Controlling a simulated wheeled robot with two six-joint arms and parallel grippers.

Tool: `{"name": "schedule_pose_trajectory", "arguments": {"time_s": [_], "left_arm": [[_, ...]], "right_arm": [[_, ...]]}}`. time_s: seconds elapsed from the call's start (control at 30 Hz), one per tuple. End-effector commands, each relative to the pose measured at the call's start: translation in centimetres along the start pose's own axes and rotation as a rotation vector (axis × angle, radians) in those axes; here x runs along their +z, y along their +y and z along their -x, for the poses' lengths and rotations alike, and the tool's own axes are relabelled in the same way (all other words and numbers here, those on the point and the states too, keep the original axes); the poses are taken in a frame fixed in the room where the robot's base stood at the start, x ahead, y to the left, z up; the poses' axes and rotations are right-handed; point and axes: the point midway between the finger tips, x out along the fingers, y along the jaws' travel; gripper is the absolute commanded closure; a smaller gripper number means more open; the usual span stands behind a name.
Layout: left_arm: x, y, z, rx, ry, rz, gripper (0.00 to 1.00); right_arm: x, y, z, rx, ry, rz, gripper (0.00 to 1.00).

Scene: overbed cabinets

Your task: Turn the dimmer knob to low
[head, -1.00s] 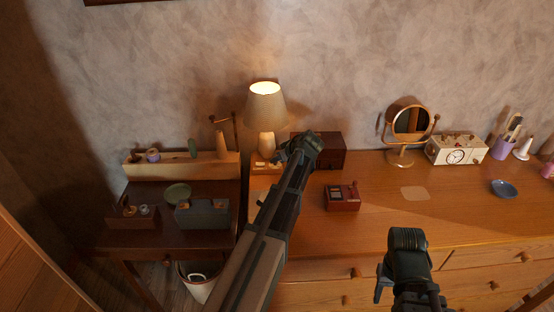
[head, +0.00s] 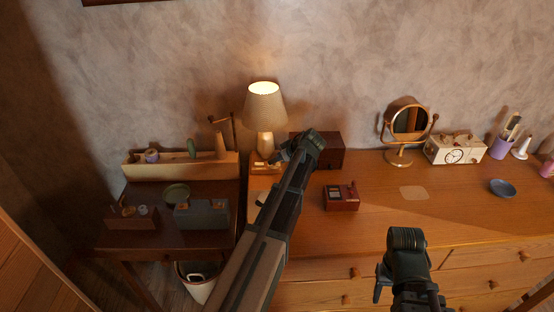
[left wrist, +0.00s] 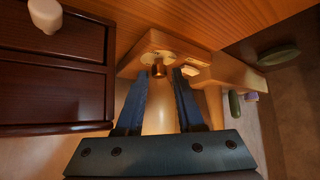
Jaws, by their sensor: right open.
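A small brass dimmer knob (left wrist: 158,70) sits on a pale round dial on the wooden base block (left wrist: 150,45) of the lit table lamp. The lamp (head: 265,108) stands at the back, and its base (head: 264,167) is partly behind my left arm. My left gripper (left wrist: 160,78) is open, with its two dark fingers apart on either side of the knob's line. The knob shows between the fingertips; I cannot tell whether they touch it. In the head view my left gripper (head: 279,157) is at the lamp base, and the knob is hidden. My right gripper (head: 381,283) is open and empty.
A dark red drawer box (head: 325,150) stands close right of my left gripper; it also shows in the left wrist view (left wrist: 55,85). A small red box (head: 342,197) lies in front. The dresser's middle is mostly clear.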

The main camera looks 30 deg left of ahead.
Motion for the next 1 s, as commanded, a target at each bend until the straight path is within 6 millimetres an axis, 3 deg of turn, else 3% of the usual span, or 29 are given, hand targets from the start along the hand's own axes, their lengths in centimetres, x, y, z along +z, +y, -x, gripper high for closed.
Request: {"name": "schedule_pose_trajectory", "arguments": {"time_s": [0.27,0.7,1.0], "left_arm": [[-0.3,0.0,1.5,0.002,0.002,-0.002,0.63],[-0.5,-0.1,10.3,0.001,0.001,-0.003,0.63],[-0.1,0.0,13.5,0.0,0.001,-0.002,0.63]], "right_arm": [[0.1,0.1,1.2,0.0,0.0,0.0,0.5],[0.4,0.7,7.5,0.0,0.0,0.0,0.5],[0.6,0.9,9.6,0.0,0.0,0.0,0.5]]}}
